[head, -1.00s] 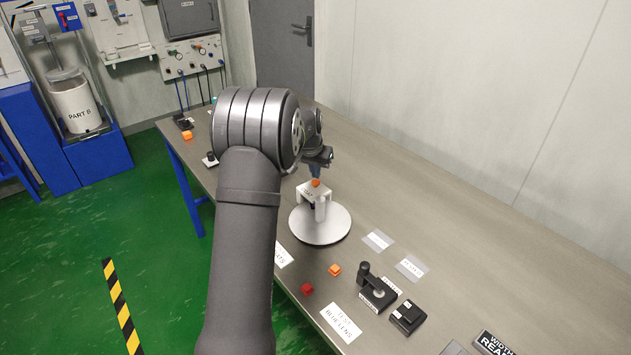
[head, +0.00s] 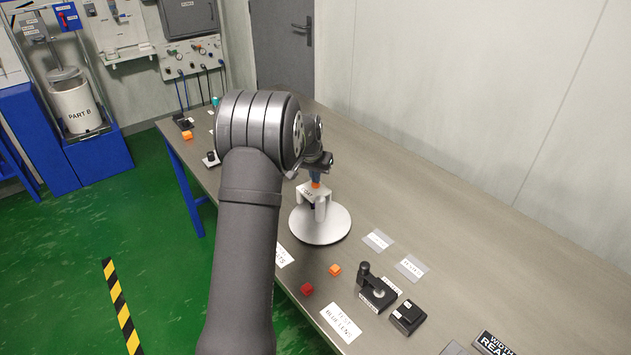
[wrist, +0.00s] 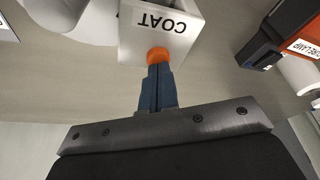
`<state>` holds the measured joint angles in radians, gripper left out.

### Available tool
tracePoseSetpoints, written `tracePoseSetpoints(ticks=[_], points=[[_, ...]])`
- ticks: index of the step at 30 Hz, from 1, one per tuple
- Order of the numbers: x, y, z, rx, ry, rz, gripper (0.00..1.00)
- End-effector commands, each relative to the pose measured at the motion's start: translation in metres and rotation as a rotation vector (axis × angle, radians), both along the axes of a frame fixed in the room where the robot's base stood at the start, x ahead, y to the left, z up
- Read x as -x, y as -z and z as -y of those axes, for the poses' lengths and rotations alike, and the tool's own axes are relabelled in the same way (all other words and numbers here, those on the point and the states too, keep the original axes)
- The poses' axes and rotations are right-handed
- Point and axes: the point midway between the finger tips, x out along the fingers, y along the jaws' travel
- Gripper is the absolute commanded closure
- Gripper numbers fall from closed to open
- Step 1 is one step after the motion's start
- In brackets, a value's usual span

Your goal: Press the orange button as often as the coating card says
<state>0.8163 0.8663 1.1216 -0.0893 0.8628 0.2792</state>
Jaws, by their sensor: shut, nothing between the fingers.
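The orange button (wrist: 158,55) sits on a white box lettered COAT (wrist: 160,25). In the wrist view my gripper (wrist: 155,70) has its two blue fingers shut together, empty, with the tips at the button; they seem to touch it. In the head view my gripper (head: 316,178) stands over the button (head: 315,186) on the white box (head: 311,194), beside a round silver plate (head: 320,232). I cannot tell how far the button is pressed in. I cannot make out a coating card; part of the bench is hidden by my arm.
An orange and black lamp (wrist: 280,35) is close by in the wrist view.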

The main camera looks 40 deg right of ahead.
Motion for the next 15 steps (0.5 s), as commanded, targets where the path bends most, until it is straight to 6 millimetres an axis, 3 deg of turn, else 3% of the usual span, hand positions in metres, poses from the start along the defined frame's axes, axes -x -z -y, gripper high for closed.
tracePoseSetpoints(ticks=[5,15], points=[[0.000,-0.001,0.000,-0.001,0.000,0.000,1.00],[0.000,-0.025,0.000,0.000,0.000,0.001,1.00]])
